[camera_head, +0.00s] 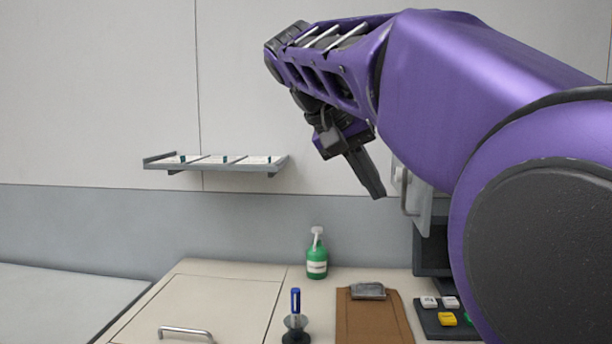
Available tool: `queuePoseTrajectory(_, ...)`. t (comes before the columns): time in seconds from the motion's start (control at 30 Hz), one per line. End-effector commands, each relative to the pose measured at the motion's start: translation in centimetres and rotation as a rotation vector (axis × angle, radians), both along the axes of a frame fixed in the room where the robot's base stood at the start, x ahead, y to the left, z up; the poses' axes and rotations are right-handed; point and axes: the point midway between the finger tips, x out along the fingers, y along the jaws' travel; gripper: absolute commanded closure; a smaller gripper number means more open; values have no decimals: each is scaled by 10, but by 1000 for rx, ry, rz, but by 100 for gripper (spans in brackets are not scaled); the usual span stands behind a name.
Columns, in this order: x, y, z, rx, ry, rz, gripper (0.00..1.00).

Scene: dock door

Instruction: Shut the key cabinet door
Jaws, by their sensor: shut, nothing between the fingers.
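The key cabinet (432,252) is a dark grey box at the right, mostly hidden behind my purple arm. A light grey panel with a bar handle, which looks like its door (423,208), stands out from it and is seen nearly edge-on, so it appears open. How far it is swung is hidden by my arm. My gripper (377,190) points down, shut and empty, just left of the handle in the picture. I cannot tell whether it touches the door.
A counter (225,285) below holds a green spray bottle (317,262), a blue-handled tool in a stand (295,318), a brown clipboard (372,322) and a button panel (432,322). A wall shelf (215,165) is at the left. The air between shelf and gripper is clear.

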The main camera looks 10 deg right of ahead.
Motion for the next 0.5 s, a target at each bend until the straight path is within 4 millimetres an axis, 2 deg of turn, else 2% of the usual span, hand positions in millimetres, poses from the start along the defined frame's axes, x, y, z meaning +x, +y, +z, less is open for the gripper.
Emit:
queuePoseTrajectory(0.03, 2, -7, -13, -1, 2, -2, 100)
queuePoseTrajectory(0.2, 9, -27, -40, -1, 2, -3, 100)
queuePoseTrajectory(0.4, 1, -55, -38, -1, -2, -2, 100)
queuePoseTrajectory(0.5, -2, -61, -38, -1, 0, 0, 100)
